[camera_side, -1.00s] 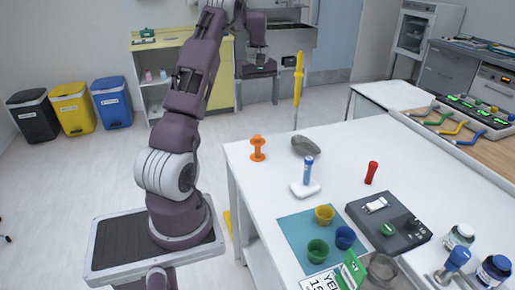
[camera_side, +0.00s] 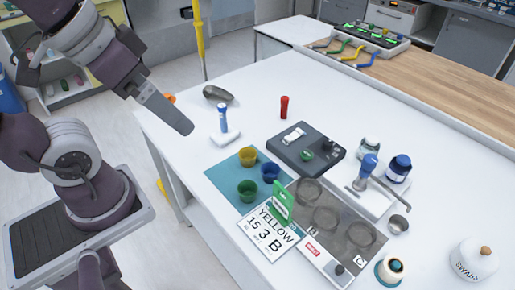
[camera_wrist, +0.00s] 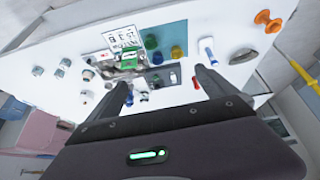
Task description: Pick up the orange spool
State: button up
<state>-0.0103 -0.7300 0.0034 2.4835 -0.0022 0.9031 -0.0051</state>
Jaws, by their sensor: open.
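The orange spool (camera_side: 170,97) stands at the table's far left edge. In the side view it is mostly hidden behind my gripper (camera_side: 183,126), with only a bit of orange showing. In the wrist view the whole spool (camera_wrist: 268,21) shows at the upper right, lying outside my fingers. My gripper (camera_wrist: 163,86) is open, its two fingers spread wide above the table with nothing held between them. The spool is apart from the fingers.
A grey scoop-like dish (camera_side: 217,94) and a blue-handled stamp on a white base (camera_side: 224,136) stand near the spool. A yellow pole (camera_side: 199,45) rises by the table's far edge. Cups, a dark device (camera_side: 306,149) and bottles fill the middle. The table's near left is bare.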

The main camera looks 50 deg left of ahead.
jog(key=shift+s+d+f, duration=0.1)
jog(key=shift+s+f, duration=0.05)
jog(key=shift+s, duration=0.1)
jog(key=c, duration=0.9)
jog(key=shift+o, duration=0.2)
jog(key=w+a+f+n+t+y, duration=0.1)
jog(key=w+a+f+n+y, duration=0.15)
jog(key=w+a, duration=0.5)
jog(key=w+a+f+n+t+y, duration=0.1)
jog(key=w+a+f+n, duration=0.3)
jog(key=w, duration=0.7)
jog(key=n+y, duration=0.4)
jog(key=y, duration=0.1)
send_near(168, 94)
jog(key=w+d+r, duration=0.3)
jog(key=w+d, duration=0.1)
jog(key=w, duration=0.6)
jog(key=s+a+f+y, duration=0.1)
jog(key=s+a+f, duration=0.2)
jog(key=s+a+f+n+y, duration=0.1)
jog(key=s+a+f+y, duration=0.1)
jog(key=s+a+f, duration=0.2)
jog(key=shift+g, duration=0.3)
jog(key=x, duration=0.7)
jog(key=shift+d, duration=0.1)
